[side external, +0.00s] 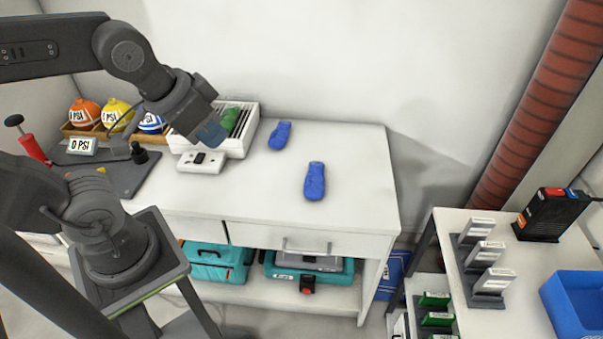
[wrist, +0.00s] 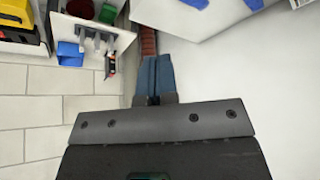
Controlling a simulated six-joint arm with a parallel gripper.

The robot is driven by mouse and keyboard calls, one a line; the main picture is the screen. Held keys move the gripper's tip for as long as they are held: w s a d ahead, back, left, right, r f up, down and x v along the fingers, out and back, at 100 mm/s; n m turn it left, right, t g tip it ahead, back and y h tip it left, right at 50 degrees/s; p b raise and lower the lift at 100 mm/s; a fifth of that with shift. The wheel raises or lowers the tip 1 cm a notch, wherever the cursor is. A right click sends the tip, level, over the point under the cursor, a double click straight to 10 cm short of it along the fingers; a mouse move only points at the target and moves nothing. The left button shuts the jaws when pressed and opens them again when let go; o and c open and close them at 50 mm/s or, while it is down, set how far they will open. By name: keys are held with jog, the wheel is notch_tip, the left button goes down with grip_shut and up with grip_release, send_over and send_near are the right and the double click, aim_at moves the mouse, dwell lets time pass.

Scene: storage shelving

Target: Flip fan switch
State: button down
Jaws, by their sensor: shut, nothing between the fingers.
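A white switch box (side external: 201,162) with a small black rocker switch (side external: 199,158) lies on the white workbench. It sits in front of a white slatted box (side external: 246,131), which has a green item (side external: 230,119) in it. I cannot tell which way the switch is set. My gripper (side external: 211,132) is above and behind the switch box in the side view, in front of part of the slatted box, with its blue fingers together. In the wrist view my gripper (wrist: 154,75) is shut and empty. I do not make out the switch in the wrist view.
Two blue shoe-like items (side external: 315,181) lie on the clear right part of the bench. Orange, yellow and blue round items (side external: 117,113) stand at the left, by a red hand pump (side external: 33,149). A second table with a blue bin (side external: 577,303) is at right.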

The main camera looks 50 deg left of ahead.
dwell(0.4)
jog(key=w+a+f+n+g+y, duration=0.1)
jog(key=w+a+f+n+g, duration=0.1)
jog(key=w+a+n, duration=0.6)
jog(key=w+a+f+n+g, duration=0.15)
jog(key=w+a+n, duration=0.25)
jog(key=a+n, duration=0.5)
jog(key=s+a+f+n, duration=0.1)
jog(key=a+f+n, duration=0.2)
jog(key=a, duration=0.4)
jog(key=s+a+f+n+g, duration=0.1)
jog(key=a+f+n, duration=0.2)
jog(key=a+f, duration=0.3)
jog(key=s+a+f+n+g+h, duration=0.1)
jog(key=a+f+n, duration=0.3)
jog(key=a, duration=0.5)
jog(key=shift+s+a+f, duration=0.2)
jog(key=shift+a+f, duration=0.15)
jog(key=shift+f, duration=0.15)
